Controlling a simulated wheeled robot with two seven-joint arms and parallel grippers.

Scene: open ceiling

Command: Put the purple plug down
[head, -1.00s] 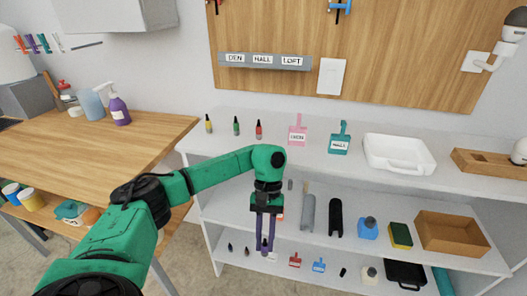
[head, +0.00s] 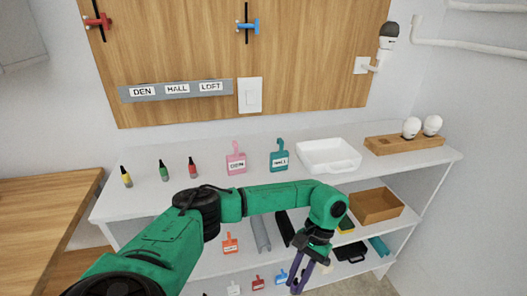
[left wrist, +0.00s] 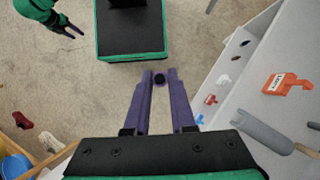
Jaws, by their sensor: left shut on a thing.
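My left gripper (head: 298,284) hangs pointing down in front of the white shelf unit, low at the middle of the head view. In the left wrist view its purple fingers (left wrist: 160,82) are shut on a small dark purple plug (left wrist: 160,79), seen end-on between the fingertips. The plug is held clear of the shelf; most of its length is hidden. My right gripper (left wrist: 70,29) shows small at the top left of the left wrist view, away from the shelf; its opening is unclear.
The shelf top (head: 215,195) holds yellow (head: 126,177), green (head: 164,170) and red (head: 193,168) dark-tipped plugs, pink (head: 236,160) and teal (head: 279,157) tags, and a white tray (head: 328,156). Its front has free room. Lower shelves hold several items.

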